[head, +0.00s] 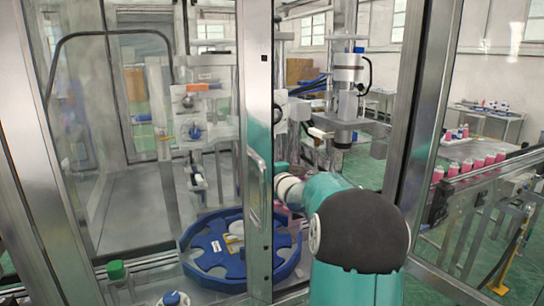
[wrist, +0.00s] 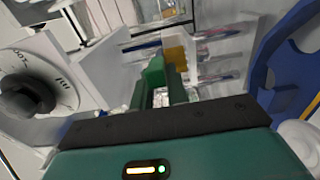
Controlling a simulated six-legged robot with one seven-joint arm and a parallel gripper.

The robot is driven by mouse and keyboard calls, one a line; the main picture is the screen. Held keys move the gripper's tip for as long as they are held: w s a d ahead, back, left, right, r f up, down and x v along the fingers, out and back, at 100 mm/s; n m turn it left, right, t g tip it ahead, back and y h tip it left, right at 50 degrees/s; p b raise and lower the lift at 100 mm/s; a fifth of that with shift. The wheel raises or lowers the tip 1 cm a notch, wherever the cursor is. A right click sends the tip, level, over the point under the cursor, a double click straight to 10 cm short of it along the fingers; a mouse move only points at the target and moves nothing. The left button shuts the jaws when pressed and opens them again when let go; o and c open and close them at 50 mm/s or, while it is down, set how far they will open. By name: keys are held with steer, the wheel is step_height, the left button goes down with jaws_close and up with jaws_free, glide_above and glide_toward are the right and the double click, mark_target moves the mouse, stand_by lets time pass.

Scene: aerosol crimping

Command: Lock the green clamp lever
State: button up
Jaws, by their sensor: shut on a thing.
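In the wrist view, my gripper (wrist: 163,88) reaches forward with its two dark green fingers close together. The green clamp lever (wrist: 154,71) shows as a brighter green piece at the fingertips, and the fingers are shut on it. The fingers hide part of the lever, and its exact angle is hard to tell. A yellow-orange piece (wrist: 175,55) sits just beyond it. In the head view my arm reaches in through the opening in the metal frame, and the gripper and lever are hidden.
A black dial knob (wrist: 27,92) on a white panel stands close on the left in the wrist view. A blue ring-shaped part (wrist: 285,50) is close on the right. In the head view, a metal door post (head: 258,130) and a blue round table (head: 205,262) stand beside my arm.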

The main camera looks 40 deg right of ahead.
steer(key=shift+w+a, duration=0.15)
steer(key=shift+a, duration=0.4)
steer(key=shift+w+a, duration=0.15)
steer(key=shift+a, duration=0.4)
steer(key=o, duration=0.8)
steer(key=shift+d, duration=0.1)
steer(key=shift+s, duration=0.1)
steer(key=shift+v, duration=3.2)
